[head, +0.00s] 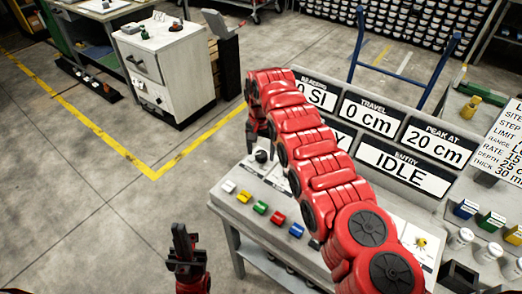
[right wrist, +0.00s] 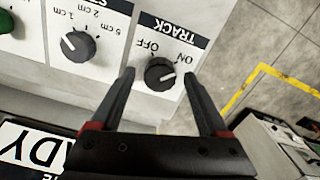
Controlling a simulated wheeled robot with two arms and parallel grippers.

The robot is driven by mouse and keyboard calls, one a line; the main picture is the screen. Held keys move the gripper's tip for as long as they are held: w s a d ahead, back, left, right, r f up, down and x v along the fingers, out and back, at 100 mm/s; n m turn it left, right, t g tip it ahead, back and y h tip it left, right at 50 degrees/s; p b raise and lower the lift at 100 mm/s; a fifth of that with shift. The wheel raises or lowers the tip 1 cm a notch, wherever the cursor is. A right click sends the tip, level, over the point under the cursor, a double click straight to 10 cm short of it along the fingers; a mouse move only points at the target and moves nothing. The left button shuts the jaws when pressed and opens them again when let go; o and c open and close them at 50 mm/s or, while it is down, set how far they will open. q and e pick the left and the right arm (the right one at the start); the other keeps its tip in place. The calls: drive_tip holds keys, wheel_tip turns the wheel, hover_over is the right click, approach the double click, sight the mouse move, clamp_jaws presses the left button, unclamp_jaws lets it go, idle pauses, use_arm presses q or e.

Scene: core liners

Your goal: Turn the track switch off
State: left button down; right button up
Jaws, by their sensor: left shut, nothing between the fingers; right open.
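The track switch (right wrist: 160,73) is a round black knob on a white panel, under a TRACK label, seen upside down in the right wrist view. Its white mark points toward the ON side, away from OFF. My right gripper (right wrist: 159,76) is open, with one finger on each side of the knob and visible gaps to it. In the head view my right arm crosses the console and the right gripper (head: 259,137) is over its left end, close to a dark knob (head: 262,156). My left gripper (head: 182,240) is shut and empty, low in front of the console.
A second knob (right wrist: 78,45) marked in cm sits beside the track switch. Coloured buttons (head: 260,207) line the console front. Display plates (head: 404,172) stand at its back, one reading IDLE. A white cabinet (head: 170,65) stands behind left; the floor at left is clear.

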clamp_jaws()
idle(0.4)
drive_tip(key=shift+f, duration=0.1)
